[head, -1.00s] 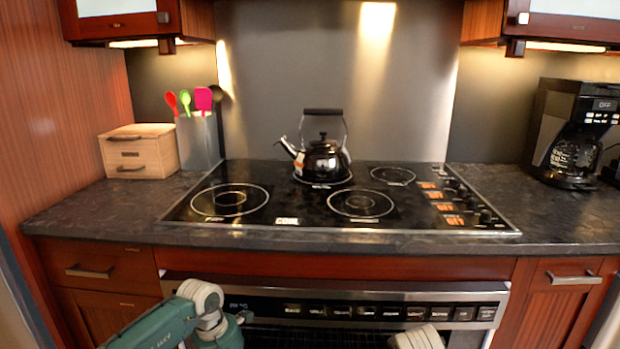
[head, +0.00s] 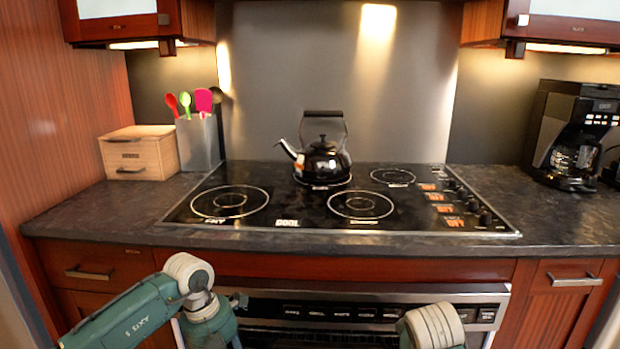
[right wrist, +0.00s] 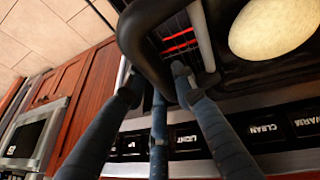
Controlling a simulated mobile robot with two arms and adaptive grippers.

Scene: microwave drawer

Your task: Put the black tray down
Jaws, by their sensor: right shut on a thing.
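The black tray (right wrist: 134,42) shows in the right wrist view as a thick dark curved rim at the top. My right gripper (right wrist: 158,84) is shut on this rim, with blue-grey fingers on both sides of it. Most of the tray lies outside the view. The tray and the right gripper are hidden in the head view, where only the upper right arm shows at the bottom. My left arm comes in at the lower left there, and its gripper is out of sight.
The oven front (head: 320,310) is below the counter; red glowing bars (right wrist: 180,42) show beyond the tray rim. A pale oval object (right wrist: 276,24) is beside them. The cooktop (head: 310,212) holds a kettle (head: 322,160) at the back. A coffee maker (head: 575,135) stands right. The front burners are bare.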

